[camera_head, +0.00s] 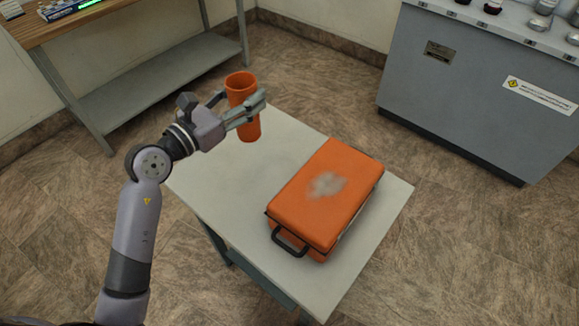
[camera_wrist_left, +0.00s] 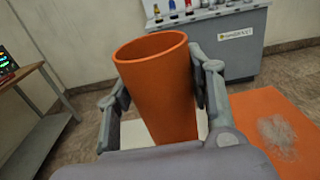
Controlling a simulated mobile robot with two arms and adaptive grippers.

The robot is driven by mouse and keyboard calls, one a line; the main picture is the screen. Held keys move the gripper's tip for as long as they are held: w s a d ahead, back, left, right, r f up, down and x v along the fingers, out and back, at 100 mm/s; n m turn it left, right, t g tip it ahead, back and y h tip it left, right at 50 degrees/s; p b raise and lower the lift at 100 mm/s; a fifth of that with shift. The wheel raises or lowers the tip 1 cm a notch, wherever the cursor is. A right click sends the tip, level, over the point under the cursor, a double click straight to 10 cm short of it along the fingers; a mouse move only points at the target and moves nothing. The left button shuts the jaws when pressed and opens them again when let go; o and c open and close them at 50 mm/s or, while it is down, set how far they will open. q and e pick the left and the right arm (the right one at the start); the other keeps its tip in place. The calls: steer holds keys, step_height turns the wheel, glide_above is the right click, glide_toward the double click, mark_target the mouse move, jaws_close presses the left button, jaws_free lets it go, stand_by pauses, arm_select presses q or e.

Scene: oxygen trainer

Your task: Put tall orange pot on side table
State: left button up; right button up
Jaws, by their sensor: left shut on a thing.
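The tall orange pot (camera_head: 240,88) is upright and held by my left gripper (camera_head: 246,108) over the far left end of the side table (camera_head: 225,185). In the left wrist view the orange pot (camera_wrist_left: 160,85) sits between the two fingers of the left gripper (camera_wrist_left: 165,100), with its open rim up. The fingers are shut on its sides. I cannot tell whether its base touches the table top. My right gripper is not in view.
An orange case (camera_head: 325,195) with a black handle lies on the right part of the side table. A workbench (camera_head: 150,75) with a lower shelf stands at the back left. A grey cabinet (camera_head: 480,95) stands at the back right. The table's left part is clear.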

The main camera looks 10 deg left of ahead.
mark_target(239, 133)
arm_select(q)
steer(key=f, duration=0.2)
steer(key=f+b, duration=0.1)
steer(key=f, duration=0.2)
steer(key=f+b, duration=0.1)
steer(key=f, duration=0.2)
steer(key=shift+s+a+f, duration=0.25)
steer(key=shift+s+a, duration=0.05)
steer(key=shift+s, duration=0.1)
step_height(239, 133, down, 11)
steer(key=b, duration=0.3)
steer(key=shift+w+b, duration=0.15)
steer(key=shift+b, duration=0.25)
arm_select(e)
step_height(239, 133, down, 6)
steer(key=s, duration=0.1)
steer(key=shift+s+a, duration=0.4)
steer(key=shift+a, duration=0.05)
arm_select(q)
steer(key=shift+d, duration=0.1)
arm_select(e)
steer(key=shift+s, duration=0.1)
arm_select(q)
steer(key=shift+f, duration=0.1)
steer(key=o, duration=1.2)
steer(key=shift+c, duration=0.2)
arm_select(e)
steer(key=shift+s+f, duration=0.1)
